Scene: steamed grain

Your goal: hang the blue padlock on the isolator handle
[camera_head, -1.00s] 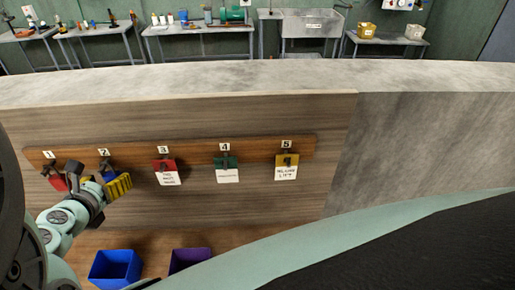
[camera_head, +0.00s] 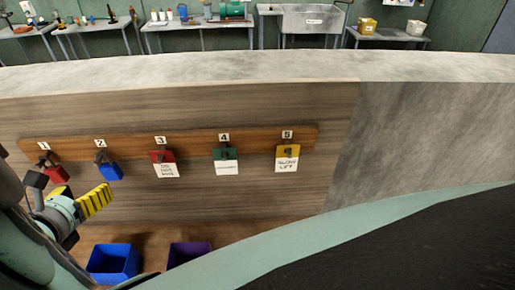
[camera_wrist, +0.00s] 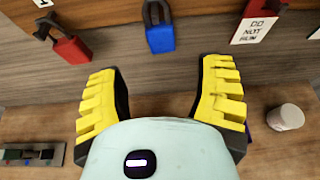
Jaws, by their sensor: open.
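The blue padlock (camera_head: 110,171) hangs from hook 2 on the wooden board. In the wrist view the blue padlock (camera_wrist: 160,38) hangs by its dark shackle, beyond the gap between my fingers. My gripper (camera_head: 96,200) has yellow ribbed fingers and is below and slightly left of the padlock. In the wrist view my gripper (camera_wrist: 162,75) is open and empty, with its fingers spread wide and apart from the padlock. I cannot make out an isolator handle in these views.
A red padlock (camera_head: 57,173) hangs on hook 1. Tagged padlocks, red (camera_head: 162,155), green (camera_head: 225,153) and yellow (camera_head: 288,150), hang on hooks 3 to 5. A blue bin (camera_head: 113,262) and a purple bin (camera_head: 188,252) stand below. A white cup (camera_wrist: 288,117) stands at right.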

